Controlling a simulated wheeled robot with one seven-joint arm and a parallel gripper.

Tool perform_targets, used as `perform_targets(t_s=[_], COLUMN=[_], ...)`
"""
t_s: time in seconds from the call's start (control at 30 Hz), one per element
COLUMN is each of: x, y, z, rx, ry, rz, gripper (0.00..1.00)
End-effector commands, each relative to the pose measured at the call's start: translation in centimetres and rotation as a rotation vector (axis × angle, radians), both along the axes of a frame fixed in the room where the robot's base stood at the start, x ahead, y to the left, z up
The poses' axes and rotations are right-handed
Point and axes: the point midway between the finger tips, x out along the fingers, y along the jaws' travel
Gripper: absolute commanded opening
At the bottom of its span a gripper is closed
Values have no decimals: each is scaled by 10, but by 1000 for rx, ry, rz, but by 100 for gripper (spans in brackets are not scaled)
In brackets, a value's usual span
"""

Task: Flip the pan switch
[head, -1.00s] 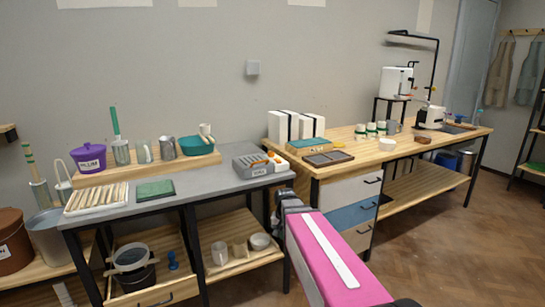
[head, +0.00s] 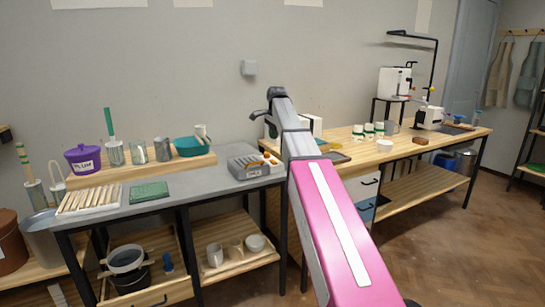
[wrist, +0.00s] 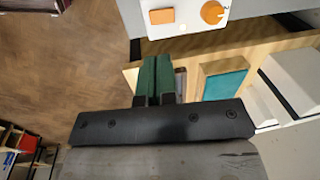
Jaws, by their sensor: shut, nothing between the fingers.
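A grey box with a pale control face (head: 253,166) sits at the right end of the grey-topped table in the head view. In the wrist view its white face carries an orange rectangular switch (wrist: 161,16) and a round orange knob (wrist: 212,12) to the right. Which way the switch is tipped I cannot tell. My gripper (wrist: 155,60) shows green fingers, shut and empty, apart from the switch and below it in the picture. In the head view my gripper (head: 254,116) is raised above and behind the box.
The wooden bench (head: 410,145) stands to the right, with white blocks (head: 316,125) partly behind my arm. A green pad (head: 149,191) and a wooden riser (head: 135,170) with pots stand left.

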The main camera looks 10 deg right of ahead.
Motion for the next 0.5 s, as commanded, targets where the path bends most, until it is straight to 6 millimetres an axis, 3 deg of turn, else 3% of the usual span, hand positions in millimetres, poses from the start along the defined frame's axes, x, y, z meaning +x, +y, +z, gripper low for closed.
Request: perform_targets(t_s=[0.1,0.2,0.37,0.5], x=[7,7,8,11], y=[0,0,1,2], z=[20,20,4,-21], rx=[6,7,7,7], ry=[-1,-1,-1,0], rz=[-36,-47,-47,-46], gripper=[0,0,0,0])
